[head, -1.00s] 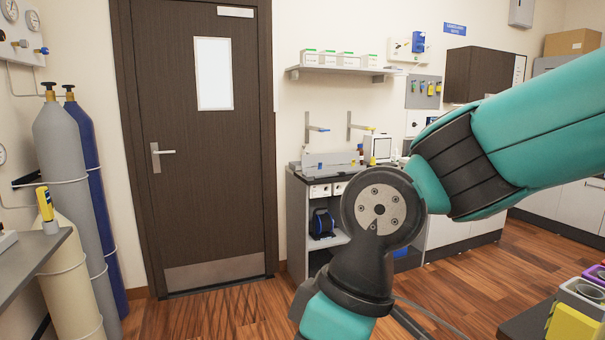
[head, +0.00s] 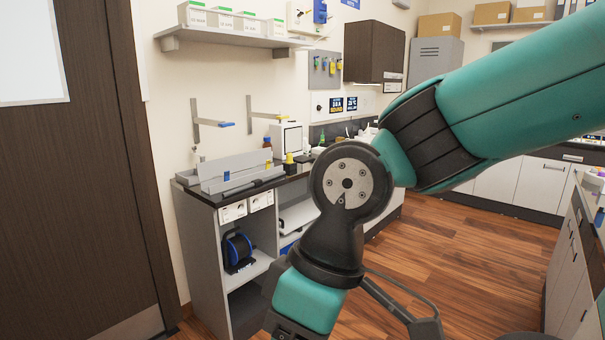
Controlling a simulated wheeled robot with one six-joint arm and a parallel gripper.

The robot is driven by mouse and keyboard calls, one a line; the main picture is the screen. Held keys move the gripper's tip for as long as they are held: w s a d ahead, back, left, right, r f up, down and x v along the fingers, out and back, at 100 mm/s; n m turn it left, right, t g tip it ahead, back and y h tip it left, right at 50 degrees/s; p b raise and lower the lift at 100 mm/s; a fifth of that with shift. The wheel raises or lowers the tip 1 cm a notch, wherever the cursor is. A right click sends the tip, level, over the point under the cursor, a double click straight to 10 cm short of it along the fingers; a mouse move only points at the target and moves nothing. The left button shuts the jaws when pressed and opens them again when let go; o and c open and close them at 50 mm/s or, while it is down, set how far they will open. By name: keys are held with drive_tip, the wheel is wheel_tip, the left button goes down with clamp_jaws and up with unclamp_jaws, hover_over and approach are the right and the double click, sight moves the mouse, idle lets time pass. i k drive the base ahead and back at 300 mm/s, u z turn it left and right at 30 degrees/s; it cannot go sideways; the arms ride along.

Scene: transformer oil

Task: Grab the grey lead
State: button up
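I cannot make out a grey lead in the head view. A grey wall panel (head: 325,70) holds several small coloured items, too small to tell whether one is a lead. A black and blue reel (head: 238,250) sits on the open shelf under the bench. My teal and black arm crosses the right and middle of the view, bent downward at its joint. Its lower end runs out of the bottom edge, and I cannot make out my gripper's fingertips.
A dark-topped bench (head: 207,192) with a long grey tray-like fixture (head: 235,172) stands along the wall. A shelf with white boxes (head: 222,20) hangs above. A door (head: 65,180) is at left. Wooden floor (head: 460,255) lies open at right, beside a cabinet (head: 572,255).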

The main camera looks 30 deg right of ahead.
sight(256, 183)
drive_tip(key=z, duration=0.25)
drive_tip(key=i, duration=0.85)
drive_tip(key=u, duration=0.55)
drive_tip(key=i, duration=1.8)
drive_tip(key=z, duration=0.6)
drive_tip(key=i, duration=0.5)
drive_tip(key=u, duration=0.1)
